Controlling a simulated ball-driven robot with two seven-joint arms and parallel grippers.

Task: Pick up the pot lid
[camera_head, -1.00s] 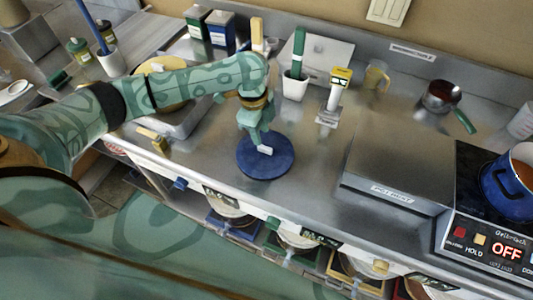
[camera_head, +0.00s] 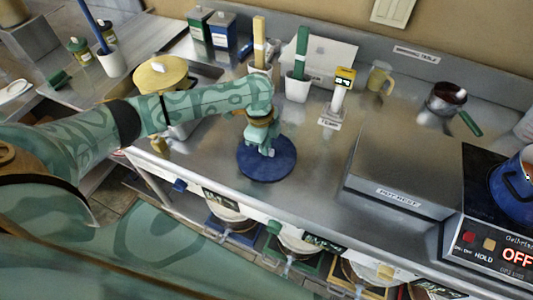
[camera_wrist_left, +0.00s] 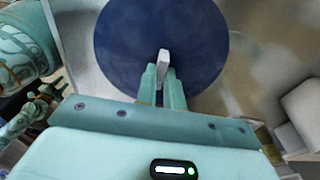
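The pot lid is a dark blue disc (camera_head: 254,171) lying flat on the steel counter. In the left wrist view the lid (camera_wrist_left: 125,45) fills the top middle, with a small pale grey handle (camera_wrist_left: 163,63) at its centre. My left gripper (camera_head: 267,151) points down over the middle of the lid. In the left wrist view its fingers (camera_wrist_left: 162,82) are close together, one on each side of the handle's near end. A narrow gap shows between them; whether they press on the handle I cannot tell.
A raised steel box (camera_head: 405,170) and a hob with a blue pot (camera_head: 515,188) stand to the right. White cups (camera_head: 298,88) with upright handles and a yellow-topped tool (camera_head: 342,90) stand behind. Several buckets (camera_head: 290,245) sit under the counter edge. Counter around the lid is clear.

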